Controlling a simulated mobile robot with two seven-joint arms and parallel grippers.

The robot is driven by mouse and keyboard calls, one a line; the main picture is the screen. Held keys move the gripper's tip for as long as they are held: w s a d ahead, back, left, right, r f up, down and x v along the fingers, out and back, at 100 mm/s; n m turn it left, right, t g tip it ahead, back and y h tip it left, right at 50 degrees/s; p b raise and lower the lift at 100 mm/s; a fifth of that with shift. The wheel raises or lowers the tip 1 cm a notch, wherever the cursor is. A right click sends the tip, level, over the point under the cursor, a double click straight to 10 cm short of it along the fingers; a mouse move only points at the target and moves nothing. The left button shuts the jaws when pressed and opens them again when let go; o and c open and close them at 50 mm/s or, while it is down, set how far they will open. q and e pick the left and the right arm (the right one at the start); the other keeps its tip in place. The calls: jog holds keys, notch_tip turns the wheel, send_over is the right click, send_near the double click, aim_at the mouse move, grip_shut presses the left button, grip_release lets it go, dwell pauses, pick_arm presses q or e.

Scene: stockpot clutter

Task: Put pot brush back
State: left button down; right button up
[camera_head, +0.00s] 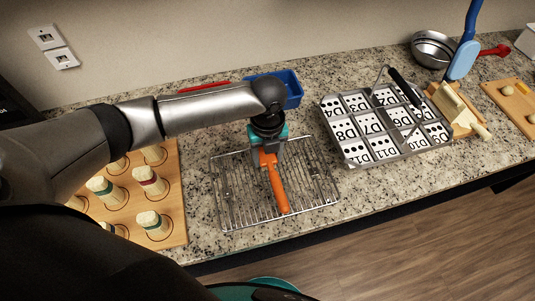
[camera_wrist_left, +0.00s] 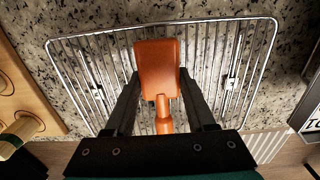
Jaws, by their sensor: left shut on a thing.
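An orange tool with a block-shaped head and a slim handle, which looks like the pot brush (camera_head: 276,187), is at the wire rack (camera_head: 231,208). My left gripper (camera_head: 265,153) is shut on it from above, over the rack. In the left wrist view the brush (camera_wrist_left: 158,68) lies between the two dark fingers of my left gripper (camera_wrist_left: 160,82), its handle toward the wrist. I cannot tell whether it touches the rack (camera_wrist_left: 268,32). Its underside is hidden. My right gripper is not in view.
A grey caddy of numbered cards (camera_head: 350,150) stands right of the rack. A wooden board (camera_head: 176,214) with several pegs is at the left. A blue bin (camera_head: 290,88) is behind the arm. A metal bowl (camera_head: 430,50) and a blue utensil (camera_head: 463,61) are at the back right.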

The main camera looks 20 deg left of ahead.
pick_arm(q)
jog(key=shift+c, duration=0.8)
grip_release()
notch_tip(320, 180, up, 15)
jog(key=p, duration=0.2)
